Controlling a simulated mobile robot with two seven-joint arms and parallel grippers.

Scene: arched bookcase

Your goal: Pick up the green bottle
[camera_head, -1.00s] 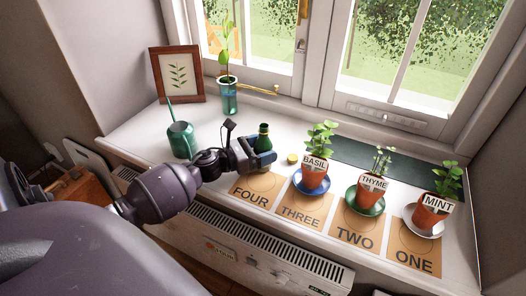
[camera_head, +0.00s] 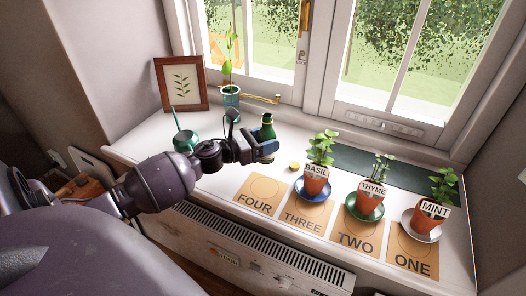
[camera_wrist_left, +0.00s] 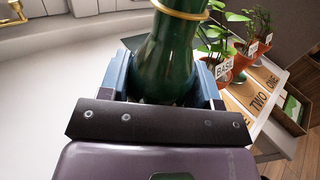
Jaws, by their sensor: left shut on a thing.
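The green bottle (camera_head: 267,129) is upright over the windowsill, left of the basil pot. My left gripper (camera_head: 268,150) is shut on it, with the blue jaws around its lower part. In the left wrist view the bottle (camera_wrist_left: 168,55) stands between the two blue jaws (camera_wrist_left: 165,88), and a gold ring circles its neck. The bottle's base is hidden by the gripper; the white sill shows below in the head view. My right gripper is not in view.
Pots of basil (camera_head: 315,180), thyme (camera_head: 371,196) and mint (camera_head: 432,213) stand to the right on saucers, on numbered cards. The FOUR card (camera_head: 256,202) is bare. A green watering can (camera_head: 184,141), a glass vase (camera_head: 231,97) and a picture frame (camera_head: 181,84) stand at left.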

